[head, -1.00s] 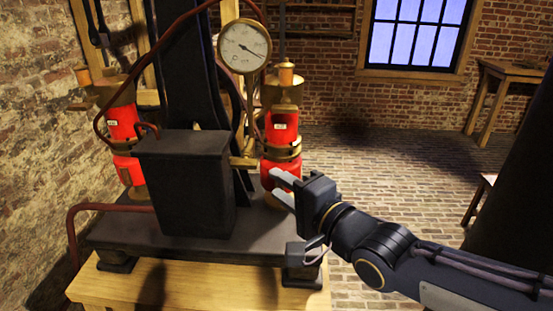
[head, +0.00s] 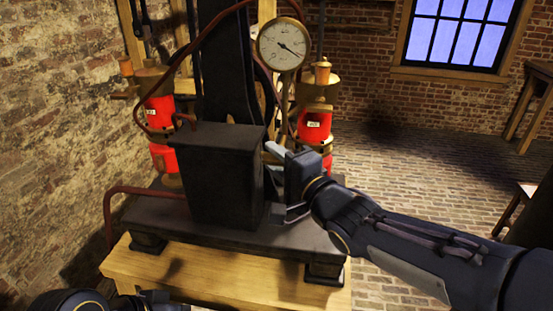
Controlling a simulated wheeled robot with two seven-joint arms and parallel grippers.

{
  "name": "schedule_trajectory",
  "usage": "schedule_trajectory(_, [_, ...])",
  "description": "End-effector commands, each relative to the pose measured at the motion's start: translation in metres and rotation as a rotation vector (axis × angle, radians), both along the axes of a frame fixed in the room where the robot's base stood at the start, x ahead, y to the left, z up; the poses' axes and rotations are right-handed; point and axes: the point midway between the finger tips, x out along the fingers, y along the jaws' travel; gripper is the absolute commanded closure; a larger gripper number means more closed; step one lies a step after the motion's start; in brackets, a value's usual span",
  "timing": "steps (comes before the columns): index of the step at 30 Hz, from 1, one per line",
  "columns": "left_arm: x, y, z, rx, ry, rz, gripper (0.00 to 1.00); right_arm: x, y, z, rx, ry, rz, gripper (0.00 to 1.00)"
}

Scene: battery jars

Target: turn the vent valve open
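The apparatus has a dark box (head: 220,175), two red jars with brass fittings, one at left (head: 160,118) and one at right (head: 314,125), and a round gauge (head: 284,44). I cannot pick out the vent valve for certain; a brass fitting low between the box and the right jar is now hidden behind my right gripper. My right gripper (head: 272,162) points left beside the box's right side, in front of the right jar. Its pale fingers look apart, with nothing seen between them. Whether it touches anything is unclear. Dark parts of my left arm show at the bottom left edge.
The apparatus stands on a dark base plate (head: 180,228) on a wooden table (head: 215,278). A red pipe (head: 130,190) runs along the left. The brick floor (head: 420,165) to the right is open. A wooden table stands at the far right.

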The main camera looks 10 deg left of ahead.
Motion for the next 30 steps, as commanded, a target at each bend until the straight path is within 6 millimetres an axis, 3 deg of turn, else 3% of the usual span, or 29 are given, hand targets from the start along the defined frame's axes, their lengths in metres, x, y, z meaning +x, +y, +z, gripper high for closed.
schedule_trajectory(1, [0.000,0.000,0.000,0.000,0.000,0.000,0.64,0.000,0.000,0.000,0.000,0.000,0.000,0.68])
schedule_trajectory(9, [0.000,0.000,0.000,0.000,0.000,0.000,0.64,0.000,0.000,0.000,-0.001,0.001,0.000,1.00])
schedule_trajectory(20, [0.000,0.000,0.006,0.000,0.000,0.000,0.64,0.001,-0.001,0.002,-0.032,0.002,-0.003,1.00])
schedule_trajectory(30, [0.000,0.000,0.032,0.000,0.000,0.000,0.64,0.001,-0.001,0.004,-0.244,0.003,-0.004,1.00])
